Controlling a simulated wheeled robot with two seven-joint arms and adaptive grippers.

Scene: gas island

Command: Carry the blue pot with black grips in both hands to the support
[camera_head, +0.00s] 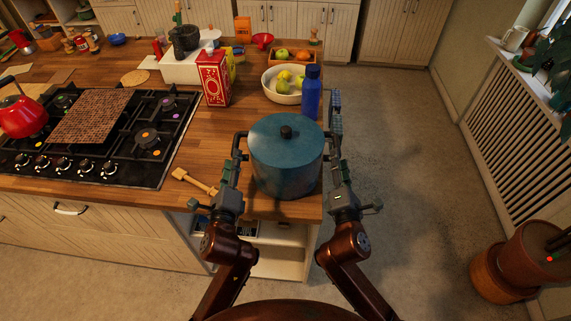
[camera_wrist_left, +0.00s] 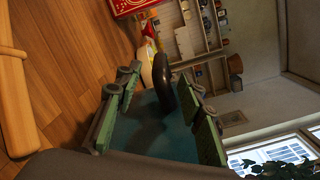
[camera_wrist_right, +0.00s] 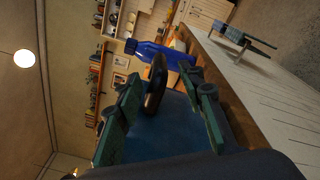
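The blue pot (camera_head: 286,160) stands upright, lidded with a black knob, at the counter's right end. My left gripper (camera_head: 231,168) is at its left side; in the left wrist view a black grip (camera_wrist_left: 165,92) lies between the spread fingers. My right gripper (camera_head: 340,168) is at its right side; in the right wrist view the other black grip (camera_wrist_right: 155,85) lies between spread fingers. Neither gripper looks closed on its grip. A brown woven rectangular mat (camera_head: 92,115) lies on the stove; whether it is the support I cannot tell.
A blue bottle (camera_head: 311,92) stands close behind the pot. A fruit bowl (camera_head: 283,97) and a red box (camera_head: 214,78) are farther back. A wooden utensil (camera_head: 195,181) lies left of the pot, before the stove (camera_head: 150,160). A red kettle (camera_head: 22,115) is far left.

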